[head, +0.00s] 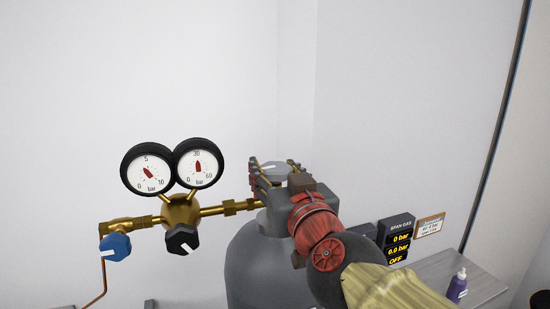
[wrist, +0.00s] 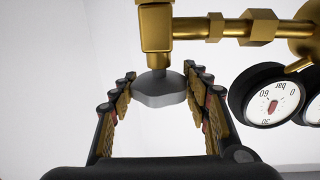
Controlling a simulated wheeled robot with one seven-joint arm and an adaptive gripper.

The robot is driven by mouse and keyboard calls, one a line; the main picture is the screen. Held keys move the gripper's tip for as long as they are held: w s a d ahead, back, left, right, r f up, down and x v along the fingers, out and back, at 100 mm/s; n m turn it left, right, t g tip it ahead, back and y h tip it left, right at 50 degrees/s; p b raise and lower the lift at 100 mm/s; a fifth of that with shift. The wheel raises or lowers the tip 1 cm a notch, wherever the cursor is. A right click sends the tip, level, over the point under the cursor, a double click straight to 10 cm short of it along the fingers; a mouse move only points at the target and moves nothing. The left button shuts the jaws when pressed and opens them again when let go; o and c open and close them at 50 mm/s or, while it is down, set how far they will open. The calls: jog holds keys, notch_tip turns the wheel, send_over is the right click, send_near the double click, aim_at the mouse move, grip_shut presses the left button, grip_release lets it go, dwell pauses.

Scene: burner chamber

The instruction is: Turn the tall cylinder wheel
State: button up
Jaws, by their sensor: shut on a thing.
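The tall grey cylinder (head: 262,265) stands near the corner of the room in the head view. Its grey wheel (head: 273,172) sits at the top and carries a white mark. My gripper (head: 275,163) is at the wheel, with one finger on each side, shut on it. In the wrist view the wheel (wrist: 160,92) lies between the two fingers of my gripper (wrist: 159,73), below a brass valve body (wrist: 156,28). Exact finger contact is hard to see. My wrist hides part of the cylinder's right side.
A brass regulator (head: 180,212) with two round gauges (head: 198,163), a black knob (head: 181,240) and a blue knob (head: 115,246) extends left. At right are a span gas display (head: 397,240) reading 0 bar, 0.0 bar and OFF, and a purple bottle (head: 457,287) on a grey surface.

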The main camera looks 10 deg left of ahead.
jog(key=shift+a+r+m+t+h+p, duration=0.15)
jog(key=shift+m+h+p, duration=0.2)
jog(key=shift+p, duration=0.75)
jog(key=shift+d+r+m+t+h+p, duration=0.15)
jog(key=shift+h+p, duration=0.3)
jog(key=shift+p, duration=0.65)
jog(key=shift+a+m+t+h+p, duration=0.1)
jog(key=shift+m+t+h+p, duration=0.2)
jog(key=shift+p, duration=0.8)
jog(key=h+p, duration=0.1)
jog(key=p, duration=0.1)
jog(key=shift+m+h+p, duration=0.3)
jog(key=shift+m+p, duration=0.05)
jog(key=shift+m, duration=0.05)
jog(key=m+h+p, duration=0.2)
jog(key=p, duration=0.2)
jog(key=shift+f+t+h, duration=0.15)
jog(key=shift+t+h, duration=0.25)
jog(key=m+h+p, duration=0.3)
jog(key=h+p, duration=0.2)
jog(key=shift+f, duration=0.1)
jog(key=shift+d+f+m+g+h+p, duration=0.1)
jog(key=shift+m+g+h+p, duration=0.45)
jog(key=shift+h, duration=0.45)
jog(key=shift+d+m+g+h+p, duration=0.1)
jog(key=shift+m+g+h+p, duration=0.2)
jog(key=shift+m+h, duration=0.6)
jog(key=shift+h, duration=0.3)
jog(key=o, duration=1.1)
jog(key=shift+o, duration=0.3)
